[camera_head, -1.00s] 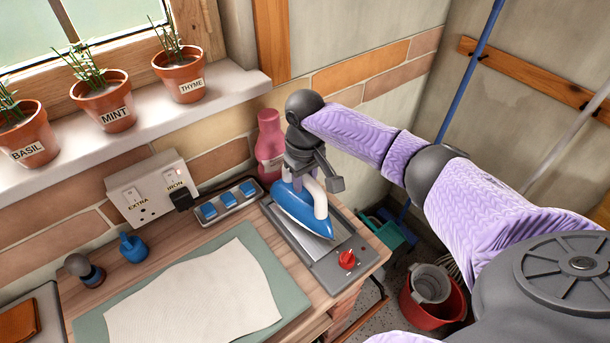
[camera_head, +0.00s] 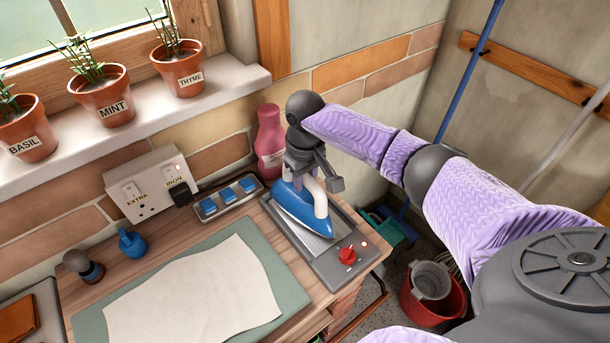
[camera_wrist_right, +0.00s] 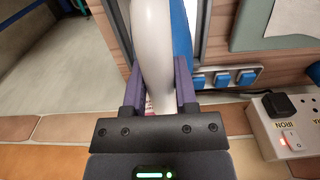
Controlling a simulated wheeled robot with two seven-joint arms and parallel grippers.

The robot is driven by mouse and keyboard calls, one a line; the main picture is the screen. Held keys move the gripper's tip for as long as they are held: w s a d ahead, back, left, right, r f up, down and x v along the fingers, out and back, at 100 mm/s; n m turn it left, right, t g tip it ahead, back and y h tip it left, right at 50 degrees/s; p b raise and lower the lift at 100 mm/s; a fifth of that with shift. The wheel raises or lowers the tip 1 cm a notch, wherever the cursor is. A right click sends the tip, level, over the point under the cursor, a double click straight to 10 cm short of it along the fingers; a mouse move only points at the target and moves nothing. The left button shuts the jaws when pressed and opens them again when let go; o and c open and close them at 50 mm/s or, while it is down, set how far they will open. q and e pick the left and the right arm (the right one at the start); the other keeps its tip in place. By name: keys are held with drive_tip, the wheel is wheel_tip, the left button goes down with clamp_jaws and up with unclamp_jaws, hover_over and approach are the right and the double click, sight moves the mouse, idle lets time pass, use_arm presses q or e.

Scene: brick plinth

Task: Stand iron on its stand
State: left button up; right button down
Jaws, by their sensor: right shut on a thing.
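The blue iron (camera_head: 300,210) with a white handle (camera_head: 320,200) is over the plate of a grey stand (camera_head: 318,268), its nose toward the stand's front. I cannot tell whether its sole touches the plate. The stand has a red knob (camera_head: 347,255) and a small lit lamp at its front end. My right gripper (camera_head: 307,172) is shut on the iron's handle from above and behind. In the right wrist view the handle (camera_wrist_right: 152,50) is between the two fingers (camera_wrist_right: 158,100). My left gripper is not in view.
A pink bottle (camera_head: 270,140) stands close behind the stand. Left are a box with blue buttons (camera_head: 228,198), a switched socket (camera_head: 150,187) with a plug, and a white cloth (camera_head: 190,295) on a green mat (camera_head: 285,285). Buckets (camera_head: 430,295) are on the floor, right.

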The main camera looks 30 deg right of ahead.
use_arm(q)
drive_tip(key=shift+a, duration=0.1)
use_arm(e)
drive_tip(key=shift+f, duration=0.25)
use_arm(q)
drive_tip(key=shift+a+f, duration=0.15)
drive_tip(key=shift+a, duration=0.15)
use_arm(e)
drive_tip(key=shift+f, duration=0.1)
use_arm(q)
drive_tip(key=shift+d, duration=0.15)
use_arm(e)
drive_tip(key=shift+f, duration=0.2)
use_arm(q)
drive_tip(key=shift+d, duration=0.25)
use_arm(e)
drive_tip(key=shift+c, duration=1.6)
unclamp_jaws()
wheel_tip(320, 180, up, 10)
drive_tip(key=shift+f+p, duration=0.1)
drive_tip(key=shift+p, duration=0.95)
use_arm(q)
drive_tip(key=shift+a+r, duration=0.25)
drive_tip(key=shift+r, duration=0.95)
